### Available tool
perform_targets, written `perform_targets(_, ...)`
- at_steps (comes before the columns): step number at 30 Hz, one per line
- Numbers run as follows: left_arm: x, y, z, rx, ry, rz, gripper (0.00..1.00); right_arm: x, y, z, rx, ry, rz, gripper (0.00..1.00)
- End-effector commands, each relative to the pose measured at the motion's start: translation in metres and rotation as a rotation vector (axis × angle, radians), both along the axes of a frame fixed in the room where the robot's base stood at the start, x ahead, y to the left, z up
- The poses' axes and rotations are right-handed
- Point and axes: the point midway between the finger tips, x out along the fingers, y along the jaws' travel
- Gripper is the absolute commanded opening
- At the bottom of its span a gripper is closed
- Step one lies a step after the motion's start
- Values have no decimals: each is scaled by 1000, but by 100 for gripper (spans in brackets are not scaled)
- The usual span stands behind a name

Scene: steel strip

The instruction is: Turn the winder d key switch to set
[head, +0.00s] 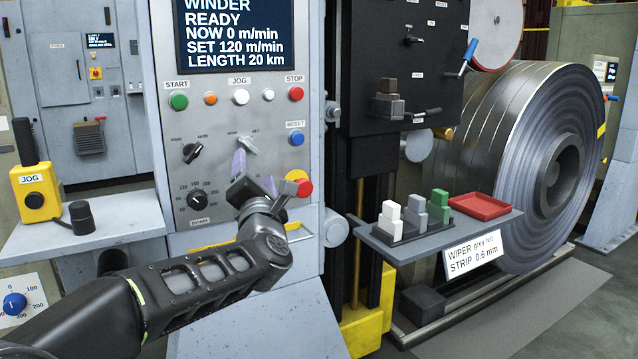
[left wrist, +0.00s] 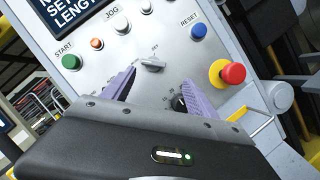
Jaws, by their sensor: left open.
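The winder key switch (head: 247,146) is a small light-grey key on the panel, below the JOG button, with a SET label at its upper right. It also shows in the left wrist view (left wrist: 152,65), where its bar lies nearly level in the picture; its exact setting is hard to tell. My left gripper (head: 255,174) has its purple fingers spread in front of the panel, just below the key in the head view. In the left wrist view its fingertips (left wrist: 163,69) stand on either side of the key, with nothing seen gripped. My right gripper is not in view.
A red stop knob (head: 298,184) on yellow sits close right of my left gripper. A black selector (head: 192,152) and black dial (head: 201,199) are to the left. The blue RESET button (head: 296,138) is to the right. A shelf with blocks (head: 440,228) juts out right.

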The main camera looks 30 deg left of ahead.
Motion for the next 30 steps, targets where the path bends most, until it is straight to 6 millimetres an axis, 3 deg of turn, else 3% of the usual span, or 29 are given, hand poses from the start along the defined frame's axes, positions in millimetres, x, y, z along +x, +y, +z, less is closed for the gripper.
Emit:
perform_targets(4, -11, 6, 15, -28, -60, 16, 67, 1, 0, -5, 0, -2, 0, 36)
perform_targets(14, -8, 7, 15, -26, -55, 13, 67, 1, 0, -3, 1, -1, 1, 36)
perform_targets(30, 44, 48, 32, -26, -53, 13, 67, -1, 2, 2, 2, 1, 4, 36)
